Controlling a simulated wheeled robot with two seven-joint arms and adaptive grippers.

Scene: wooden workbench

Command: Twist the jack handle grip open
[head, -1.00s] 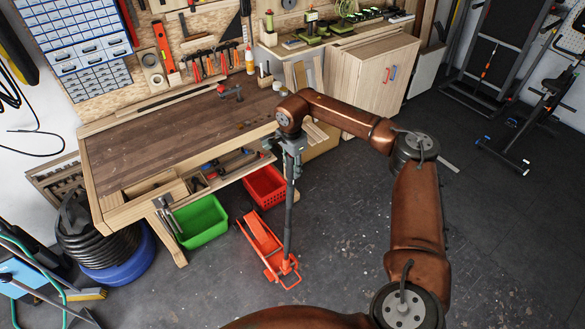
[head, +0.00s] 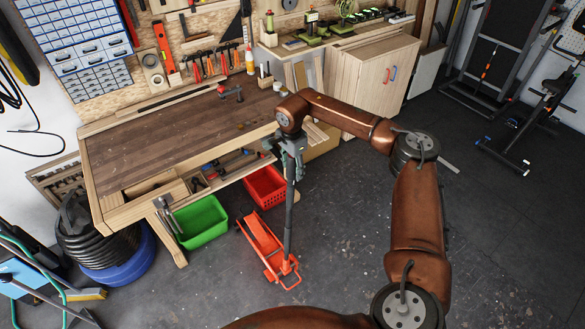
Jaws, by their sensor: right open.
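A red-orange floor jack (head: 262,240) stands on the dark floor in front of the workbench. Its long dark handle (head: 289,220) rises almost upright from the jack's near end. My right gripper (head: 280,149) is at the top of the handle, its fingers spread open at the grip. The top of the handle is partly hidden by the gripper, so I cannot tell whether the fingers touch it. My left gripper is out of view.
The wooden workbench (head: 150,130) stands behind and to the left. A green crate (head: 201,221) and a red crate (head: 265,187) sit under its front edge. A wooden cabinet (head: 370,80) is behind my right arm. The floor at right is mostly clear.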

